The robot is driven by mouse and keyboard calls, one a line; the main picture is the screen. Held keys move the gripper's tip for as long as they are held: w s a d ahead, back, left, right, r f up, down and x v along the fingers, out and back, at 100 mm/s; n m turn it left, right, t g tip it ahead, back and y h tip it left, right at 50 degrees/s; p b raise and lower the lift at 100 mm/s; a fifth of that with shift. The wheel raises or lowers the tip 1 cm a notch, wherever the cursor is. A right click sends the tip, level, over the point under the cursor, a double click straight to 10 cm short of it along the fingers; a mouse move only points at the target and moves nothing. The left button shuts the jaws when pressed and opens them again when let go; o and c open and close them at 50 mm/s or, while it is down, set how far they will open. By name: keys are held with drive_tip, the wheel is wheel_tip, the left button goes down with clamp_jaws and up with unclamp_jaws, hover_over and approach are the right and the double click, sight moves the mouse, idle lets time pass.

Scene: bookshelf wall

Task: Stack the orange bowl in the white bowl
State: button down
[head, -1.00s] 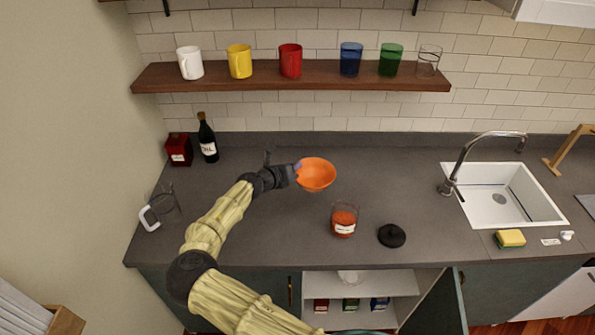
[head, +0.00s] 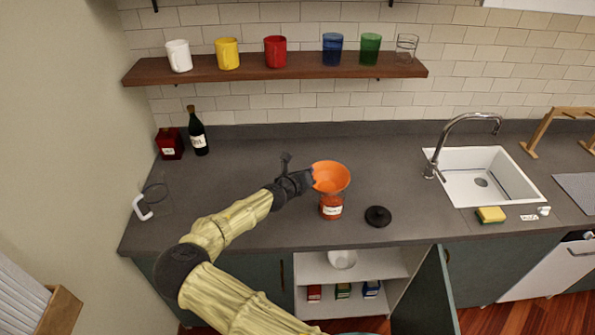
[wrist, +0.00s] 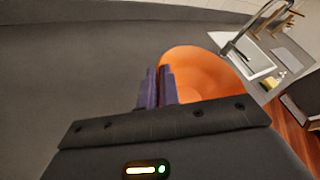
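The orange bowl (head: 331,177) is in the air above the counter, tilted, its open side showing. My gripper (head: 312,178) is shut on its left rim. In the wrist view the bowl (wrist: 196,72) has its rim between the two purple fingers (wrist: 158,88). A white bowl (head: 342,259) stands on the upper shelf inside the open lower cabinet, below the counter's front edge. The cabinet's top and the counter edge hide its upper part.
An orange-filled jar (head: 331,207) stands on the counter under the held bowl, with a black lid (head: 378,216) to its right. The cabinet door (head: 425,292) hangs open at right. Small boxes (head: 343,291) sit below the white bowl.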

sight(323, 193)
drive_tip(key=shift+n+t+y, duration=0.3)
drive_tip(key=shift+n+y, duration=0.4)
drive_tip(key=s+d+f, duration=0.1)
drive_tip(key=s+d+f+b, duration=0.1)
drive_tip(key=s+d, duration=0.1)
drive_tip(key=s+d+b, duration=0.1)
drive_tip(key=s+d, duration=0.1)
drive_tip(key=shift+d+f, duration=0.15)
drive_tip(key=shift+f, duration=0.25)
drive_tip(key=s+d+f+n+y+b, duration=0.1)
drive_tip(key=s+d+f+y+b, duration=0.1)
drive_tip(key=s, duration=0.6)
drive_tip(key=shift+s+d+f+n+t, duration=0.3)
drive_tip(key=shift+d+f+t, duration=0.05)
drive_tip(key=shift+d+t, duration=0.1)
drive_tip(key=shift+w+d, duration=0.1)
